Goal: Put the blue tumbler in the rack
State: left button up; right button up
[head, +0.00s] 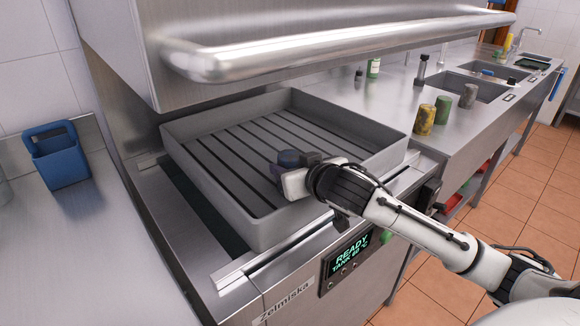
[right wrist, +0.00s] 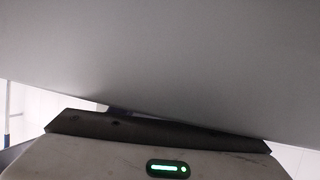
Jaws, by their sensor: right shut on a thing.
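The rack (head: 275,227) is a grey square tray with dark slats on the steel machine in the head view. The blue tumbler (head: 289,158) is dark blue and shows only in part, over the slats towards the tray's front right side. My right gripper (head: 302,165) reaches over the tray's front wall and is shut on the tumbler. I cannot tell whether the tumbler touches the slats. In the right wrist view the gripper's housing with a green light fills the bottom, and the tumbler is hidden. My left gripper is not in view.
A raised steel hood with a thick bar handle (head: 340,45) hangs above the rack. A blue caddy (head: 60,155) stands on the left counter. Green, yellowish and grey tumblers (head: 426,119) stand on the right counter by the sinks (head: 470,85). The rest of the rack is empty.

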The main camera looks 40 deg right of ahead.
jog(key=o, duration=1)
jog(key=shift+o, duration=0.2)
jog(key=shift+r, duration=0.1)
jog(key=shift+s, duration=0.25)
jog(key=v, duration=0.9)
jog(key=shift+p+v, duration=1.25)
jog(key=shift+p, duration=0.1)
